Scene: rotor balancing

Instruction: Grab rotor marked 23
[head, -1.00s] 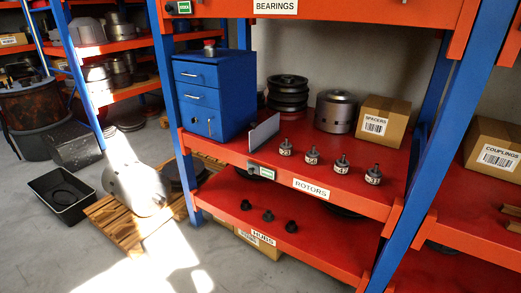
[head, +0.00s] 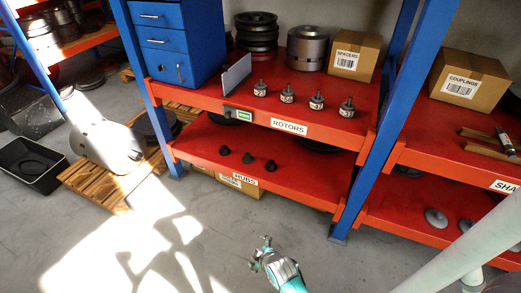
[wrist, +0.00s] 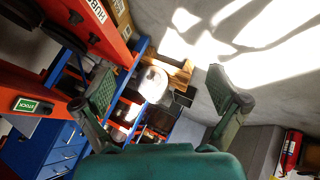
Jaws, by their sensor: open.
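Several small dark-topped rotors with white labels stand upright in a row on the red shelf marked ROTORS (head: 210,97) in the head view. From left to right they are the first rotor (head: 260,90), the second rotor (head: 287,95), the third rotor (head: 316,104) and the rightmost rotor (head: 347,109). Their numbers are too small to read, so I cannot tell which is 23. My gripper (head: 262,252) is in front of the rack, low and apart from the rotors. In the wrist view my gripper (wrist: 160,82) has its fingers spread, with nothing between them. No rotor shows clearly there.
A grey upright plate (head: 237,72) stands left of the rotors. Dark pulleys (head: 257,35), a metal cylinder (head: 307,48) and a SPACERS box (head: 355,55) stand behind. Hubs (head: 247,157) sit on the shelf below. A blue post (head: 375,130) bounds the right side. Floor in front is clear.

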